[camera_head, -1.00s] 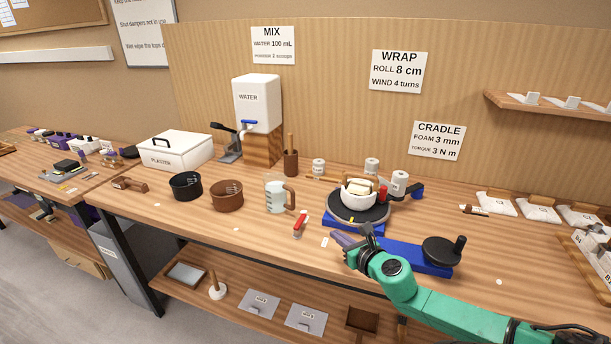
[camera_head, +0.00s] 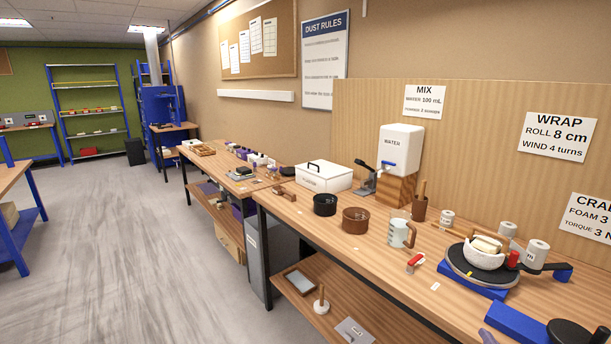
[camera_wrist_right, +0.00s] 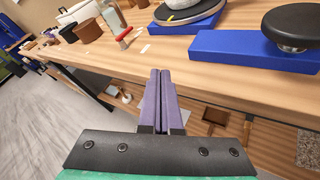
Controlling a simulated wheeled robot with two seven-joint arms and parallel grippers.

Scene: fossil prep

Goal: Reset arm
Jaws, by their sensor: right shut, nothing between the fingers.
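My right gripper (camera_wrist_right: 161,95) shows in the right wrist view with its two purple fingers closed together and nothing between them. It is at the front edge of the workbench (camera_wrist_right: 125,65), with the lower shelf beyond and below it. In the head view only a purple tip of the right gripper (camera_head: 487,336) shows at the bottom edge, close to the bench's front edge. The rest of the right arm is out of the head view. My left gripper is not in view.
A blue base with a dark knob (camera_wrist_right: 293,25) stands right of the gripper. A red-handled tool (camera_head: 415,262), a measuring jug (camera_head: 398,230) and two pots stand further left. Open floor (camera_head: 130,250) lies at left.

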